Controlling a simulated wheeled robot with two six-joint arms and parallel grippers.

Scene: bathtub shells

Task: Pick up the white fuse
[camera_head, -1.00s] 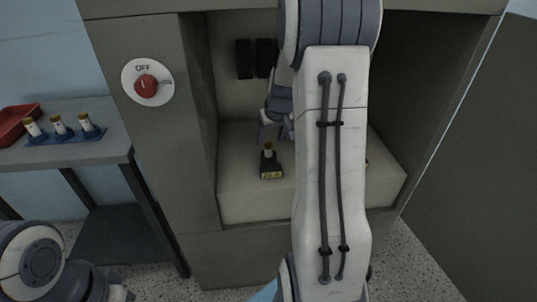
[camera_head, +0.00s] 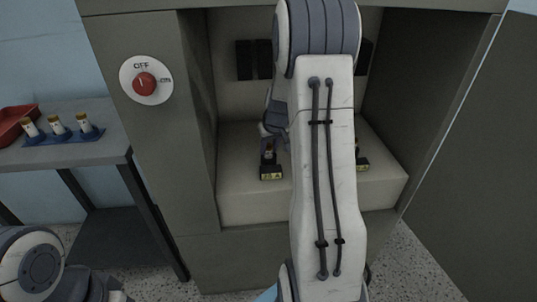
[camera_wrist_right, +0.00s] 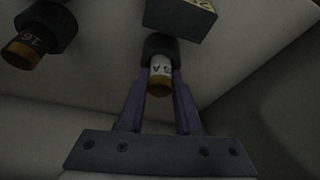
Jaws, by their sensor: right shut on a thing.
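The white fuse (camera_wrist_right: 160,69) has an orange-brown end cap and dark lettering, and its other end sits in a black holder (camera_wrist_right: 168,46). My right gripper (camera_wrist_right: 159,84) has one finger on each side of the fuse and is shut on it. In the head view the holder (camera_head: 271,172), with a yellow label, stands on the cabinet's ledge. There my right gripper is partly hidden by my own arm. Of my left arm only links show at the lower left; its gripper is out of view.
A second dark fuse (camera_wrist_right: 27,44) marked 16 sits in its own socket beside the held one. A second labelled holder (camera_head: 362,164) is partly behind my arm. A red OFF knob (camera_head: 145,84) is on the cabinet front. A side table (camera_head: 75,152) holds a blue rack (camera_head: 63,137) with several fuses and a red tray (camera_head: 14,120).

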